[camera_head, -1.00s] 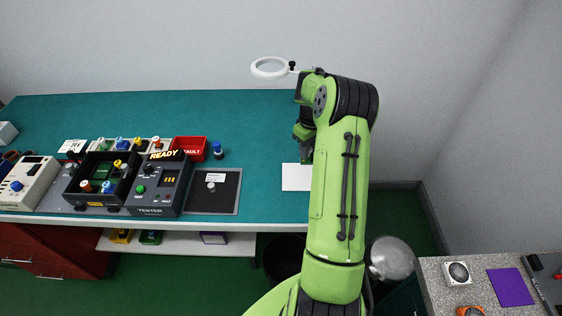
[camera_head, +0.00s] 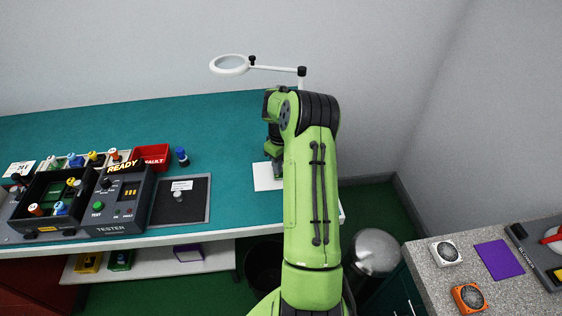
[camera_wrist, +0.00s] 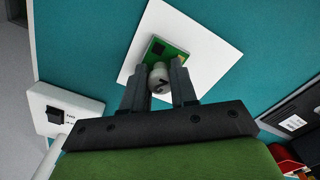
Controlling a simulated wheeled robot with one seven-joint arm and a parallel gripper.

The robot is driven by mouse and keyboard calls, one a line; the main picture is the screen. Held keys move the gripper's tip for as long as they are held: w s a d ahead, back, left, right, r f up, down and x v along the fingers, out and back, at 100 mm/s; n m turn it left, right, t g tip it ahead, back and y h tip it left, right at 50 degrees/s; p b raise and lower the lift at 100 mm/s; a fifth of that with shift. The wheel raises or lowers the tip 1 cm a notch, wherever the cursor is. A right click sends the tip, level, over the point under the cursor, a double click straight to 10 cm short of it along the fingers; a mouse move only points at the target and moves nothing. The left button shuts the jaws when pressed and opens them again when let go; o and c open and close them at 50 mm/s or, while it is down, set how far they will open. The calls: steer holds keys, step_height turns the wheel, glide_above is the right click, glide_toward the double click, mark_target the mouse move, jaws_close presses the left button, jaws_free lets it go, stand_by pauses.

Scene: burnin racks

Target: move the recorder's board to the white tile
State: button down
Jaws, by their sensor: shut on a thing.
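The recorder's board (camera_wrist: 158,48) is a small green board with a pale round knob (camera_wrist: 160,76), seen in the wrist view. My gripper (camera_wrist: 160,82) is shut on it, with a dark finger on each side of the knob. The white tile (camera_wrist: 210,62) lies behind the board in that view; I cannot tell whether the board touches it or hangs above. In the head view the white tile (camera_head: 266,178) lies near the bench's front edge, partly behind my arm. My gripper (camera_head: 274,150) is at the tile there, and the board is hidden.
A ring magnifier (camera_head: 230,65) reaches over the back. A granite counter (camera_head: 430,282) stands at the right. Teal bench left of the tile is clear.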

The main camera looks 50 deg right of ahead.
steer(key=shift+f, duration=0.2)
stand_by(0.4)
steer(key=c, duration=0.8)
jaws_free()
steer(key=shift+r+p, duration=2.7)
steer(key=shift+r, duration=0.95)
steer(key=shift+f, duration=0.1)
